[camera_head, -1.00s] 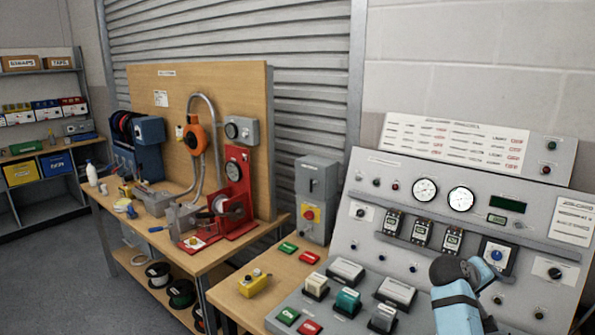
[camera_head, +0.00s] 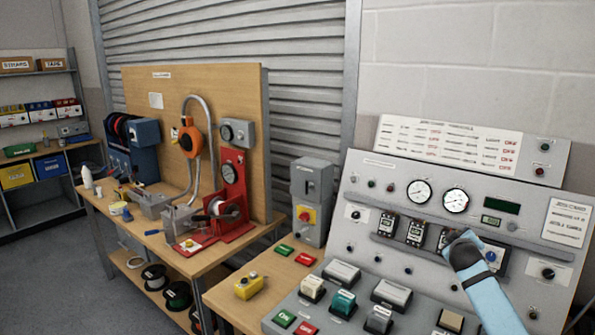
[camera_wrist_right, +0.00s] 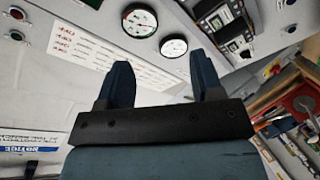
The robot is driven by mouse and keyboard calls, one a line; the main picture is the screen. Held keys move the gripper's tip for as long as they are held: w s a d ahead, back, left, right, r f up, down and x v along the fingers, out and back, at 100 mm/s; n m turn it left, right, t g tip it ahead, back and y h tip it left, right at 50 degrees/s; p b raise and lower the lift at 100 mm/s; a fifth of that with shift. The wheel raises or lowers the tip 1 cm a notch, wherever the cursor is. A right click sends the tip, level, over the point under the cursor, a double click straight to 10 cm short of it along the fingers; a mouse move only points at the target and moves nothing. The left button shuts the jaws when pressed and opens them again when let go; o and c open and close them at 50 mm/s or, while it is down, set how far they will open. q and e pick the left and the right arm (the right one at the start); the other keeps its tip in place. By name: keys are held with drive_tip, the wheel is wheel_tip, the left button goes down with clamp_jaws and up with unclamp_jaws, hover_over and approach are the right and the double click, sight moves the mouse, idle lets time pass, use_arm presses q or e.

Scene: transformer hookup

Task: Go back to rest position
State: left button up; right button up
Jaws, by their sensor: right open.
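My right gripper (camera_wrist_right: 163,78) is open in the right wrist view, with its two dark blue fingers apart and nothing between them. The grey control panel (camera_wrist_right: 75,85) lies beyond the fingertips, with its two round gauges nearby. In the head view a light blue and dark link of my right arm comes in from the lower right, in front of the panel (camera_head: 380,185). The fingers cannot be made out there. My left gripper is not in view.
A wooden workbench (camera_head: 155,225) with a red press (camera_head: 232,195) and a backboard stands at left. A yellow pendant box (camera_head: 248,286) and a grey switch box (camera_head: 313,200) sit beside the panel. Shelves (camera_head: 40,155) are at far left. Floor between shelves and bench is clear.

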drive_tip(key=w+a+r+m+t+y, duration=0.1)
drive_tip(key=w+a+r+t+y, duration=0.2)
drive_tip(key=a+t+y, duration=0.15)
drive_tip(key=s+a+f+g+y, duration=0.1)
drive_tip(key=s+a+f+y, duration=0.1)
drive_tip(key=s+a+f, duration=0.65)
drive_tip(key=s+a+f+g+y, duration=0.2)
drive_tip(key=s+a+f, duration=0.3)
drive_tip(key=s+f, duration=0.65)
drive_tip(key=s+a+f+g, duration=0.1)
drive_tip(key=s+a+f, duration=0.2)
drive_tip(key=s, duration=0.7)
drive_tip(key=s+a+f+g+y, duration=0.1)
drive_tip(key=s+a+f, duration=0.3)
drive_tip(key=s, duration=0.6)
drive_tip(key=s+a+f+g+y, duration=0.1)
drive_tip(key=s+a+f, duration=0.2)
drive_tip(key=s, duration=0.7)
drive_tip(key=a, duration=0.2)
drive_tip(key=shift+a+f+m, duration=0.3)
drive_tip(key=shift+g, duration=0.25)
